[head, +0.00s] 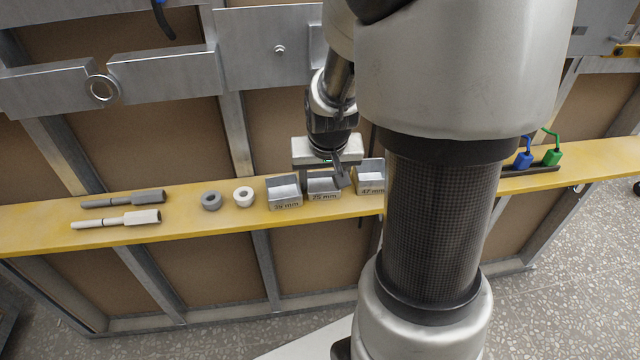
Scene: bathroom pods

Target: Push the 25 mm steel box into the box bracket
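A grey metal box labelled "25 mm" (323,196) is on the yellow shelf, between two similar labelled boxes. My gripper (340,176) points down at this box from above and behind. A dark finger overlaps the box's right side in the picture. I cannot tell whether it touches the box, or whether the fingers are open or shut. The gripper body hides what is just behind the box.
A box (284,196) with a label that looks like "39 mm" stands left, and a "47 mm" box (370,180) right, partly behind my arm. Two rings (243,196) and two rods (118,219) lie further left. Blue and green connectors (553,157) stand at right.

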